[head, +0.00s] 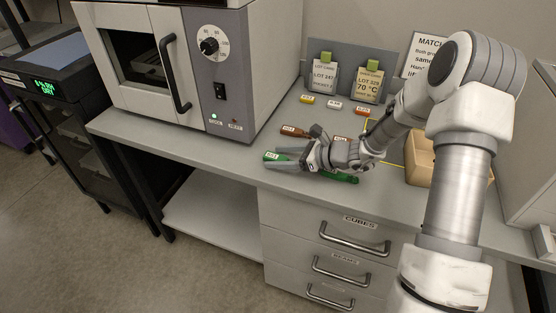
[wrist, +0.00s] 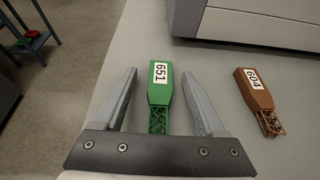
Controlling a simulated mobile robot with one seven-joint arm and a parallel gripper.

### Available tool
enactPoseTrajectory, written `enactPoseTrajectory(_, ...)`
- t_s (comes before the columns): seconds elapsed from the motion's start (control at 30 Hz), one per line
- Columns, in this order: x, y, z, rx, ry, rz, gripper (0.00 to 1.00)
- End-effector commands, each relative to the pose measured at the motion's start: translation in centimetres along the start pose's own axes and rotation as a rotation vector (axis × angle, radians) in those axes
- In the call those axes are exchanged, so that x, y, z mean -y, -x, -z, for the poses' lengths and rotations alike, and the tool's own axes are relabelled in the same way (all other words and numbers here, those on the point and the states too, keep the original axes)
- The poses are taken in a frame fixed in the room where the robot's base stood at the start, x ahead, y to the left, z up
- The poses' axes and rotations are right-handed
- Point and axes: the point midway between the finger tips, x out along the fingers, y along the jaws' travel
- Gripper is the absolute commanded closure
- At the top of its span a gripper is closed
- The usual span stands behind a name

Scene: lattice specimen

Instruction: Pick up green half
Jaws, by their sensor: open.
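In the wrist view a green half (wrist: 160,90) lies on the bench, with a solid end labelled 651 and a lattice end toward my gripper. My gripper (wrist: 160,74) is open, with one finger on each side of the green half and a gap on both sides. In the head view my gripper (head: 268,162) reaches left, low over the bench, and partly hides the green half (head: 273,156). More green (head: 342,178) shows under my wrist; I cannot tell whether it is a separate piece.
An orange-brown half (wrist: 254,88) labelled 604 lies right of the gripper in the wrist view. An oven (head: 205,65) stands behind on the bench (head: 215,157). Lot cards (head: 323,77) stand at the back. A tan container (head: 420,160) is at the right. The bench's front edge is close.

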Motion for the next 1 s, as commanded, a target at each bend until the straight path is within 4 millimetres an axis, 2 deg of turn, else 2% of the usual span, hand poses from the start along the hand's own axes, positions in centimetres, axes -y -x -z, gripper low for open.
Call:
enactPoseTrajectory(0.17, 0.04, 0.06, -0.02, 0.0, 0.0, 0.001, 0.29)
enactPoseTrajectory(0.5, 0.05, 0.1, -0.02, 0.0, 0.0, 0.001, 0.91)
enactPoseTrajectory(0.57, 0.05, 0.1, -0.02, 0.0, 0.0, 0.001, 1.0)
enactPoseTrajectory(1.0, 0.07, 0.32, -0.55, 0.001, 0.002, 0.002, 1.0)
